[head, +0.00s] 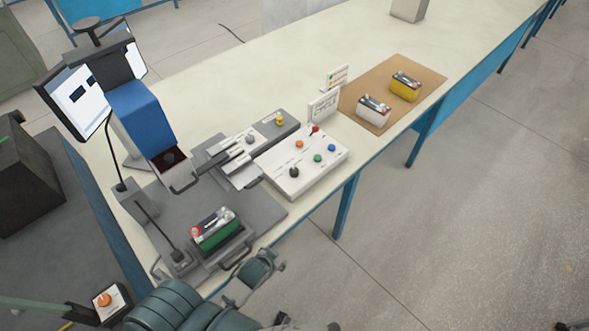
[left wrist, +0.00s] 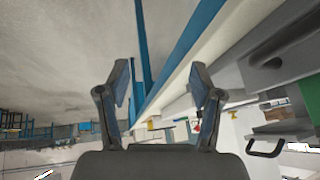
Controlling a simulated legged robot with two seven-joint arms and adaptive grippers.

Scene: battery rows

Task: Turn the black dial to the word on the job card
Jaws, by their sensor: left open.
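The black dial (head: 294,171) is a small round knob on the near left corner of a white sloped control panel (head: 278,183) in the head view. Its pointer and the words around it are too small to read. A white card (head: 323,106) stands behind the panel, and a smaller one (head: 337,77) stands behind that; I cannot tell which is the job card. My left gripper (head: 274,264) is open and empty at the bench's front edge, below and left of the dial, apart from it. Its fingers (left wrist: 158,78) frame the left wrist view. Only dark tips, possibly my right gripper, show at the bottom edge.
The panel also carries orange, green, blue and red controls. A grey box (head: 289,125) with a yellow button is behind it. A green battery (head: 216,232) sits in the station at left, with handles near my gripper. White and yellow batteries stand on a brown mat (head: 430,82).

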